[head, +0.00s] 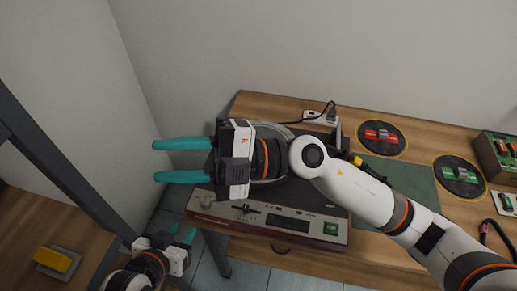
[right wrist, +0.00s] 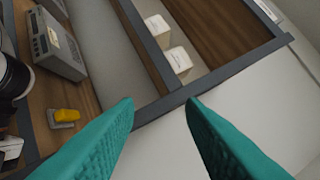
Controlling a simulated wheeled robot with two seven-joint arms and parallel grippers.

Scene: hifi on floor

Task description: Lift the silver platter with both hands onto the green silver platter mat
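The silver platter (head: 280,129) shows as a round silver rim on the record player (head: 215,207), mostly hidden under my right wrist in the head view. The green mat (head: 412,180) lies flat on the table to the right of the player, partly covered by my right arm. My right gripper (head: 156,161) is open and empty, pointing left past the player's left side; its two teal fingers are apart in the right wrist view (right wrist: 160,105). My left gripper (head: 181,232) is low at the left, below the table's left end, with its teal fingers apart and nothing between them.
A power strip (head: 320,118) with a cable is behind the player. Black round pads with red (head: 381,136) and green (head: 461,176) pieces and a green box (head: 498,158) are at right. A yellow block (head: 54,260) sits on the left surface. A dark frame post (head: 60,150) stands at left.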

